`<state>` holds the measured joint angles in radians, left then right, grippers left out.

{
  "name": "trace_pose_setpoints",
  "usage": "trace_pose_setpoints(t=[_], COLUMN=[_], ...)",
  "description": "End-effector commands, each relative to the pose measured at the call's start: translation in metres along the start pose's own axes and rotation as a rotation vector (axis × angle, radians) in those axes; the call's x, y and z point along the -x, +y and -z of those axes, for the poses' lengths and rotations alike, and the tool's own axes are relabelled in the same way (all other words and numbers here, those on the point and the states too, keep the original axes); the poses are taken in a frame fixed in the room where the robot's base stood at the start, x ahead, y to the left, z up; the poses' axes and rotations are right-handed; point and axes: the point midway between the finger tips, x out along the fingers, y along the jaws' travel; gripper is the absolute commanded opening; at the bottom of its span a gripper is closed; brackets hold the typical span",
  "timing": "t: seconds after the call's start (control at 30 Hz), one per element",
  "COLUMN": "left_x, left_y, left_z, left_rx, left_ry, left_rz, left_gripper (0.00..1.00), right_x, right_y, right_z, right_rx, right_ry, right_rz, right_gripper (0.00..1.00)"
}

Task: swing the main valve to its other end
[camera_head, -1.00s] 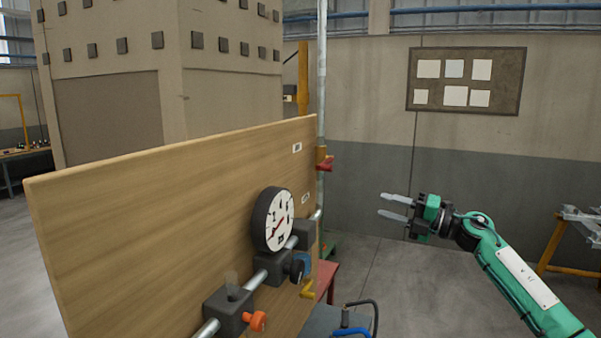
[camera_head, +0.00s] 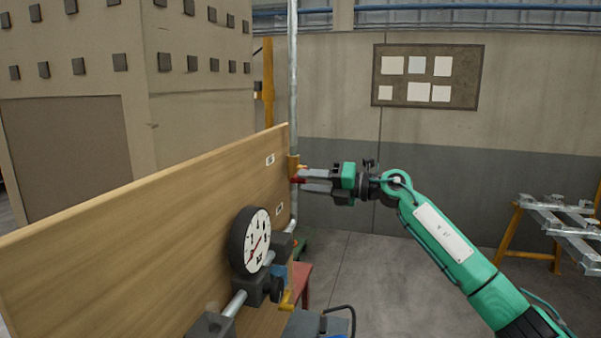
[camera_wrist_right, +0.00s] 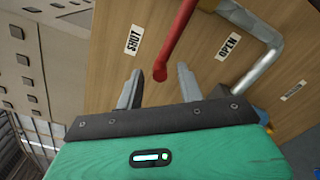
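The main valve's red lever (camera_wrist_right: 177,38) sits on an orange-brown body (camera_head: 293,164) on the vertical pipe beside the wooden panel. In the right wrist view its rounded end reaches in between my fingers, with a gap on each side. A SHUT label (camera_wrist_right: 134,39) is left of the lever and an OPEN label (camera_wrist_right: 229,46) is right of it. My right gripper (camera_head: 303,181) is open at the lever, and its fingers partly hide the lever in the head view. My left gripper is in neither view.
The wooden panel (camera_head: 150,205) fills the left. A round gauge (camera_head: 257,240) on a lower pipe and a yellow handle (camera_head: 286,300) stick out below the valve. A metal rack (camera_head: 565,225) stands at far right.

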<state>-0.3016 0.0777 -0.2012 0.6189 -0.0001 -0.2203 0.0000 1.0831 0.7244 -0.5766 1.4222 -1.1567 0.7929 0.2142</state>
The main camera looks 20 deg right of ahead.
Motion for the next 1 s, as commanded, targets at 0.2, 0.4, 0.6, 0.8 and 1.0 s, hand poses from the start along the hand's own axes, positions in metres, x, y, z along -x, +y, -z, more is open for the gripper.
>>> trace_pose_setpoints(t=[0.2,0.4,0.6,0.8,1.0], left_x=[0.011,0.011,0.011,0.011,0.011], left_y=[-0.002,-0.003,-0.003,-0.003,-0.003], left_z=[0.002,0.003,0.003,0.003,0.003], left_rx=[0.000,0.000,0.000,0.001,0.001], left_ry=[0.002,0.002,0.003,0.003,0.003], left_rz=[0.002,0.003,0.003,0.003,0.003], left_gripper=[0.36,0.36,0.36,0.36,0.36], right_x=[-0.023,-0.027,-0.027,-0.027,-0.026], right_y=[0.001,-0.001,-0.001,0.000,0.001], right_z=[-0.001,0.000,0.000,0.000,-0.001], right_rx=[-0.002,-0.001,-0.001,0.000,0.002], right_ry=[-0.001,-0.001,-0.001,-0.002,-0.003], right_rz=[0.000,0.001,0.000,0.000,-0.001], right_gripper=[0.38,0.38,0.28,0.00,0.00])
